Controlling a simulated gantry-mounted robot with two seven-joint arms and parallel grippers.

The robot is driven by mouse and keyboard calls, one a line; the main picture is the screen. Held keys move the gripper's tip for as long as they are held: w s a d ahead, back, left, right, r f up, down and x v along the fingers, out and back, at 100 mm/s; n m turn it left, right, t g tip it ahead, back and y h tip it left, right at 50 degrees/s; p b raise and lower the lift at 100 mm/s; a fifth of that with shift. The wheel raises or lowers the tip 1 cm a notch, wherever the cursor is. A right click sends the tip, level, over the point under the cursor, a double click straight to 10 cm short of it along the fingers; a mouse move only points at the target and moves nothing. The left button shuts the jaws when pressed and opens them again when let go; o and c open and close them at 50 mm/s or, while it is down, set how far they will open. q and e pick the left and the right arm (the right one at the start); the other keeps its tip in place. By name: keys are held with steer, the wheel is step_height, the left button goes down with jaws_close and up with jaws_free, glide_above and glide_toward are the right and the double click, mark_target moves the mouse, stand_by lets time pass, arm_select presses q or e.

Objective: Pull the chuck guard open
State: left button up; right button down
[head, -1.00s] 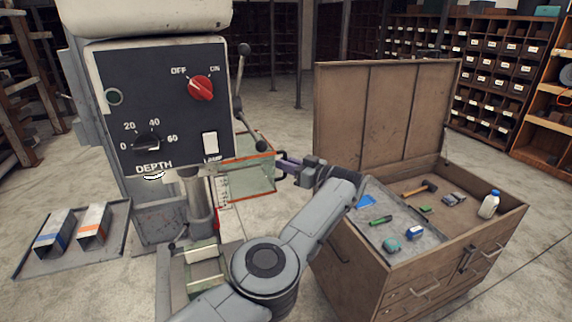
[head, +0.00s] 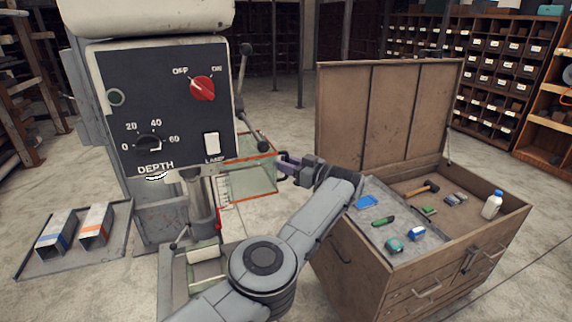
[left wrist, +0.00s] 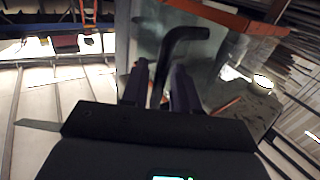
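The chuck guard (head: 252,180) is a clear panel with orange-red edges, beside the drill press spindle in the head view. It also shows in the left wrist view (left wrist: 140,45). Its dark bent handle (left wrist: 182,37) runs down between the purple fingers of my left gripper (left wrist: 160,88). The fingers look closed around the handle, though any small gap is hard to judge. In the head view my left gripper (head: 286,168) is at the guard's right edge, its arm coming from below. My right gripper is not in view.
The drill press head (head: 165,105) stands left of the guard, with a black-knobbed feed lever (head: 240,90) close above it. A wooden tool cabinet (head: 350,240) with raised lid stands just right of my left arm. A tray (head: 115,245) with metal blocks lies left.

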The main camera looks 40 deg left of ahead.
arm_select(q)
steer(key=shift+d, duration=0.1)
steer(key=w+d+b, duration=0.1)
steer(key=d, duration=0.9)
steer(key=shift+d+b, duration=0.3)
steer(key=shift+b, duration=0.1)
steer(key=shift+w, duration=0.1)
